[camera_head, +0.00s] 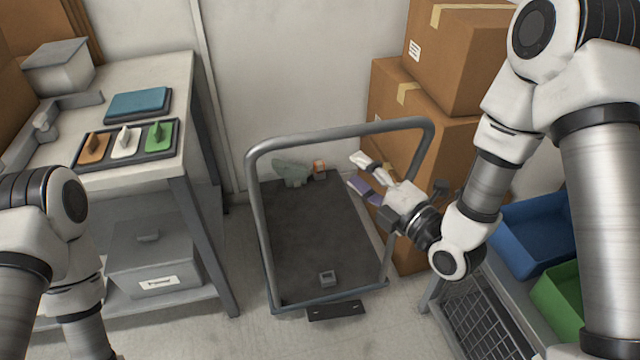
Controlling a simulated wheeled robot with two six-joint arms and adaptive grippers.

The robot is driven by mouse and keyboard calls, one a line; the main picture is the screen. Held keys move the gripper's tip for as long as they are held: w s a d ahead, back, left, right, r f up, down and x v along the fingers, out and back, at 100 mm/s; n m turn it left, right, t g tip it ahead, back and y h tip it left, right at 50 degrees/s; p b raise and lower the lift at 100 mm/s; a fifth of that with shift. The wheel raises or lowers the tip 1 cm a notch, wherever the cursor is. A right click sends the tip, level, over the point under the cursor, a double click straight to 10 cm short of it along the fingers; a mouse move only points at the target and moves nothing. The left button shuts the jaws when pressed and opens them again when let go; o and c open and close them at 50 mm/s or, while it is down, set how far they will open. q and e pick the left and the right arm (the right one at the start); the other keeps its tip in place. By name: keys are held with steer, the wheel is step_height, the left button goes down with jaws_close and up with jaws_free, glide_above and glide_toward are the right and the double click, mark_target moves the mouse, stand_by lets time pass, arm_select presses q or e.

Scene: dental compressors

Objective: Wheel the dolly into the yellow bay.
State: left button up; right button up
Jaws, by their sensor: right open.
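The dolly (316,230) is a dark flat deck with a raised grey tube handle (340,132). It stands on the floor in the middle of the head view, between a bench and a shelf unit. My right gripper (358,174) is open, above the right side of the deck and inside the outline of the handle frame. I cannot tell whether it touches the frame. My left arm shows at the lower left, but its gripper is out of view. I see no yellow bay in this view.
A bench (185,105) with a coloured-tool tray (127,162) stands close on the left. Stacked cardboard boxes (462,60) stand behind right. A shelf unit with a blue bin (535,240) and green bin (562,300) stands on the right. Bare floor (300,340) shows in front of the dolly.

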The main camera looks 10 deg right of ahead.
mark_target(340, 138)
steer(key=shift+t, duration=0.7)
steer(key=w+a+r, duration=0.1)
steer(key=w, duration=0.1)
steer(key=w+a+r+b, duration=0.1)
steer(key=w, duration=0.2)
steer(key=w+a+r, duration=0.1)
steer(key=w, duration=0.2)
steer(key=shift+r, duration=0.4)
arm_select(q)
step_height(340, 138, down, 4)
steer(key=shift+f, duration=0.2)
arm_select(e)
jaws_close()
